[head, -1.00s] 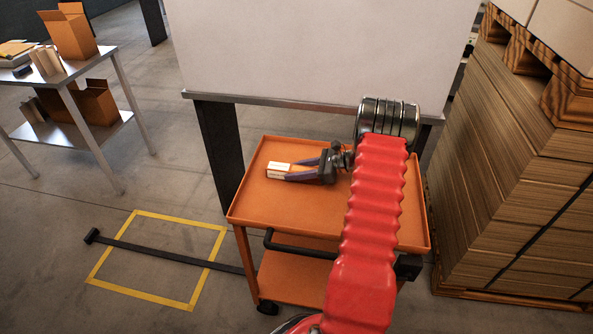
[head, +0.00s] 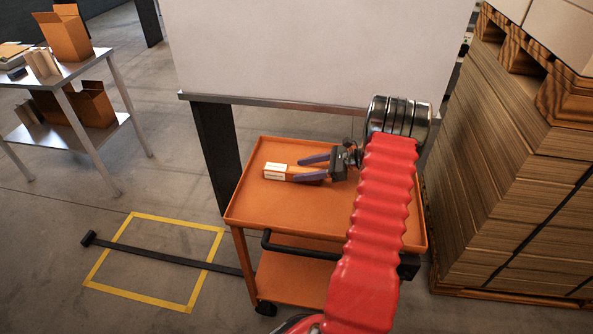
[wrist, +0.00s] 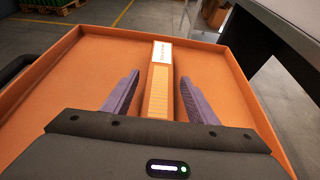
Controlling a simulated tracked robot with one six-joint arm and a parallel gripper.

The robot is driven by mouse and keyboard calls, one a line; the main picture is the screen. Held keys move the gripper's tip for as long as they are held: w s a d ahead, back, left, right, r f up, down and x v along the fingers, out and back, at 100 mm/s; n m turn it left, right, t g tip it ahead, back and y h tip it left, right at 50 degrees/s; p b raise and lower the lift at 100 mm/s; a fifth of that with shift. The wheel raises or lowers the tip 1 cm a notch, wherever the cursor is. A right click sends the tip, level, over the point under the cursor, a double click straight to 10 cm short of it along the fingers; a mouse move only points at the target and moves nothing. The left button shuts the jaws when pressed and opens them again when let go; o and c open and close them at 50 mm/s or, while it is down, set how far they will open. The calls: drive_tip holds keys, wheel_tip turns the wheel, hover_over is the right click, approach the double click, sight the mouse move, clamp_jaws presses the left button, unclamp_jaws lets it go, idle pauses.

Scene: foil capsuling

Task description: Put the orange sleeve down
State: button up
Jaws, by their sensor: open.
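The orange sleeve (wrist: 159,88) is a long narrow pack with a white printed end. It lies on the orange tray top of a cart (head: 250,205). In the head view the sleeve (head: 278,172) lies left of my gripper, its white end pointing away from the jaws. My gripper (head: 300,167) is open, with its purple fingers on either side of the sleeve. In the wrist view my gripper (wrist: 157,88) shows a gap between each finger and the sleeve. The sleeve's near end is hidden behind the gripper body.
The cart top has a raised rim and is otherwise bare. A white panel (head: 320,50) stands behind the cart. Stacked cardboard (head: 500,180) on the right is close to the cart. A metal table (head: 75,70) with boxes stands far left, and yellow tape (head: 135,293) marks the floor.

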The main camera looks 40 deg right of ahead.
drive_tip(key=v, duration=0.7)
drive_tip(key=shift+s+d+r, duration=0.1)
drive_tip(key=shift+s+d, duration=0.05)
idle(0.5)
drive_tip(key=shift+a+r, duration=0.2)
drive_tip(key=shift+a, duration=0.05)
drive_tip(key=a+r+n+g+h, duration=0.15)
drive_tip(key=a+r+n, duration=0.3)
drive_tip(key=a, duration=0.45)
drive_tip(key=w+a+r+n+g, duration=0.1)
drive_tip(key=a+r+n+g, duration=0.3)
drive_tip(key=a, duration=0.4)
drive_tip(key=a+r+n+g, duration=0.2)
drive_tip(key=a+r+n, duration=0.3)
drive_tip(key=a, duration=0.4)
drive_tip(key=s+a+r+n+t+h, duration=0.1)
drive_tip(key=s+a+r+n+h, duration=0.2)
drive_tip(key=s+a+n, duration=0.4)
drive_tip(key=s+a+r+n+t+h, duration=0.1)
drive_tip(key=s+a+r+n+h, duration=0.2)
drive_tip(key=s+a+r+n, duration=0.2)
drive_tip(key=s+a+n, duration=0.3)
drive_tip(key=s+a, duration=0.2)
drive_tip(key=shift+s+a+r+h, duration=0.2)
drive_tip(key=shift+a+r+h, duration=0.05)
drive_tip(key=shift+h, duration=0.1)
